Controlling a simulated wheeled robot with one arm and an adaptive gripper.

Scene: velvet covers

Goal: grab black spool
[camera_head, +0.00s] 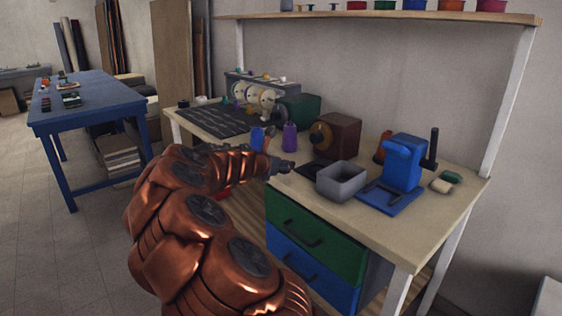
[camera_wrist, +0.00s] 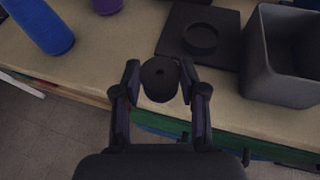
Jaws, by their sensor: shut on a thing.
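The black spool (camera_wrist: 159,79) shows in the wrist view as a dark round body with a small hole in its upper end. My gripper (camera_wrist: 160,84) has one finger on each side of the spool and is shut on it. The spool is at the front edge of the workbench top (camera_wrist: 105,55); I cannot tell whether it touches the top. In the head view my gripper (camera_head: 284,168) reaches the bench's front edge, and the spool cannot be made out there.
A grey open bin (camera_head: 342,181) stands right of my gripper, beside a black plate with a ring (camera_wrist: 201,38). A blue press (camera_head: 404,163) and a brown machine (camera_head: 335,137) are on the bench.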

